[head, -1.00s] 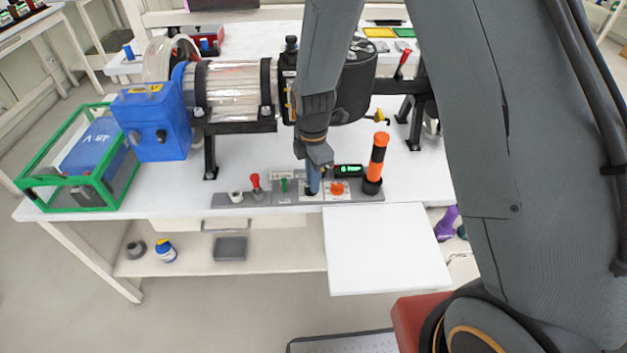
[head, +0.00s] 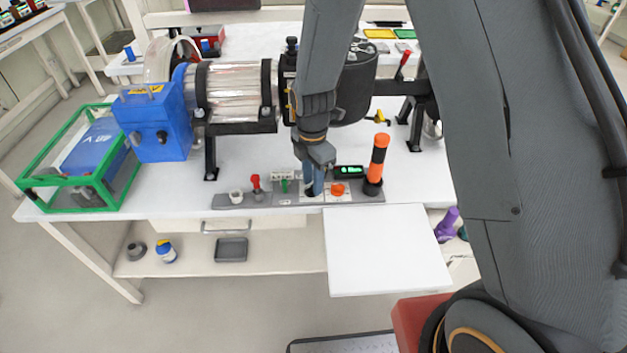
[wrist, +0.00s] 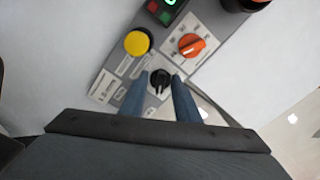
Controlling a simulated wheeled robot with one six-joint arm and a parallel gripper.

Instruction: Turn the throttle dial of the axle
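The control panel (head: 290,197) lies along the front edge of the white table. In the wrist view, a small black dial (wrist: 160,80) with a pale pointer mark sits on it, and an orange dial (wrist: 190,44) sits farther up and right. The orange dial also shows in the head view (head: 339,189). The labels are too small to read, so I cannot tell which is the throttle dial. My gripper (wrist: 159,79) points down, its two blue fingers on either side of the black dial, with narrow gaps visible. In the head view, my gripper (head: 314,188) hides the black dial.
A yellow button (wrist: 137,43) and a green-lit display (head: 349,170) are close to the fingers. The large machine (head: 235,90) stands behind.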

